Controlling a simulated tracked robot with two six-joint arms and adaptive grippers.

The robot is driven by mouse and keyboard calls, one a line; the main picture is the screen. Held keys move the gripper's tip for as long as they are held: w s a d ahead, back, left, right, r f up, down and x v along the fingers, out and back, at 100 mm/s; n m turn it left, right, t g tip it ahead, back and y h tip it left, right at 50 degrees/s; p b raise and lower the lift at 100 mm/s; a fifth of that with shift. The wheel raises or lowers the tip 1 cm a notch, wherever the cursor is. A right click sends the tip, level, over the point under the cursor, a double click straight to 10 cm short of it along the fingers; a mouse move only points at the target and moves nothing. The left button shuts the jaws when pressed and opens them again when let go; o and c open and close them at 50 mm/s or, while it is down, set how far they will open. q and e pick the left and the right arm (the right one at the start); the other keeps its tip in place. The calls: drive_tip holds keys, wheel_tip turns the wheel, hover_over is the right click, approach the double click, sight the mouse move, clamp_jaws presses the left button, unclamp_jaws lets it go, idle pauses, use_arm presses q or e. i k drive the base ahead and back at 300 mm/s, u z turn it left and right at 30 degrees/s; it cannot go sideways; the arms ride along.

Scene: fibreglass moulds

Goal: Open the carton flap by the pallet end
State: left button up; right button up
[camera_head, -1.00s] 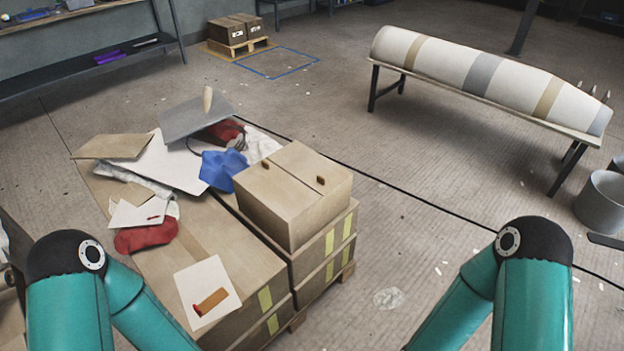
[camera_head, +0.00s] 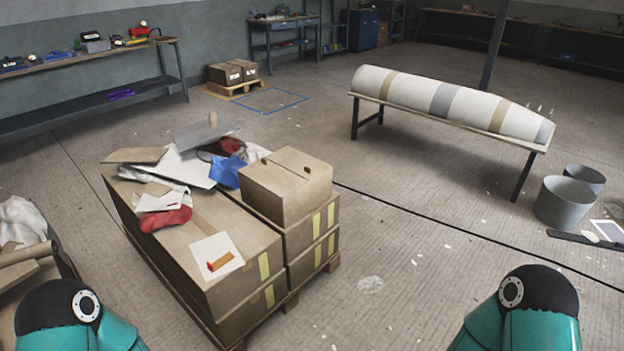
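A closed brown carton (camera_head: 285,200) with a centre seam across its top sits on stacked boxes at the near right end of a wooden pallet (camera_head: 291,301). A small brown tab (camera_head: 307,169) stands up from its right top flap (camera_head: 299,162). The left top flap (camera_head: 272,178) lies flat. Both flaps look shut. My two arms show only as teal and black links at the bottom corners. Neither gripper is in the picture.
Papers, cloths and a grey sheet (camera_head: 206,132) lie heaped on the larger boxes (camera_head: 215,260) left of the carton. A long white mould (camera_head: 450,103) rests on a bench at right.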

sight(298, 159)
drive_tip(key=z, duration=0.55)
drive_tip(key=i, duration=2.1)
drive_tip(key=u, duration=0.7)
drive_tip(key=k, duration=0.9)
drive_tip(key=u, duration=0.25)
drive_tip(key=i, duration=0.9)
drive_tip(key=z, duration=0.1)
